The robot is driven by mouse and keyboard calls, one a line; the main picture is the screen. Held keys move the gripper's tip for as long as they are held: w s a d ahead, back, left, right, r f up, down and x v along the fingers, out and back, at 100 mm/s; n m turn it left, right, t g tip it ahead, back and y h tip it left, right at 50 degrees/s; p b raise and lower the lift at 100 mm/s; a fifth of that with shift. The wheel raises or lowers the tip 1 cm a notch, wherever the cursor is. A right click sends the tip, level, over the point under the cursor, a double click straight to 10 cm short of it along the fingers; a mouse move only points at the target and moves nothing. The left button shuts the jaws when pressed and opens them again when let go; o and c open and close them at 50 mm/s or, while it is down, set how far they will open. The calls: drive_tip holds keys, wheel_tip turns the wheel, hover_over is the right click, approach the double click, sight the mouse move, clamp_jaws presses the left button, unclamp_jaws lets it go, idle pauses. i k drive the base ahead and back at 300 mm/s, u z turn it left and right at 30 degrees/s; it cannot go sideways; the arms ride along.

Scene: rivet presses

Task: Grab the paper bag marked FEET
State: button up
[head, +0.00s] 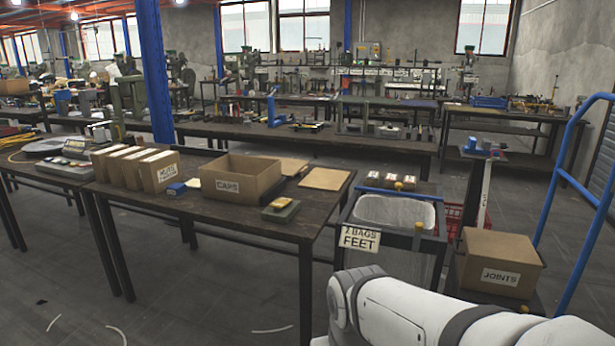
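A card reading "BAGS FEET" (359,242), its first character hard to read, hangs on the front left of a small dark cart (418,243). My white arm crosses the lower right; my gripper is out of view.
An open carton marked CAPS (228,186) and flat brown boards (326,178) are on the table. A carton marked JOINTS (500,278) stands right of the cart, near a blue hand-truck frame (560,190). The floor at front left is mostly clear.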

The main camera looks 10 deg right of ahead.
sight(372, 178)
drive_tip(key=z, duration=0.05)
drive_tip(key=i, duration=1.9)
drive_tip(key=z, duration=0.55)
drive_tip(key=k, duration=0.75)
drive_tip(key=z, duration=0.2)
drive_tip(key=i, duration=0.75)
drive_tip(key=u, duration=0.05)
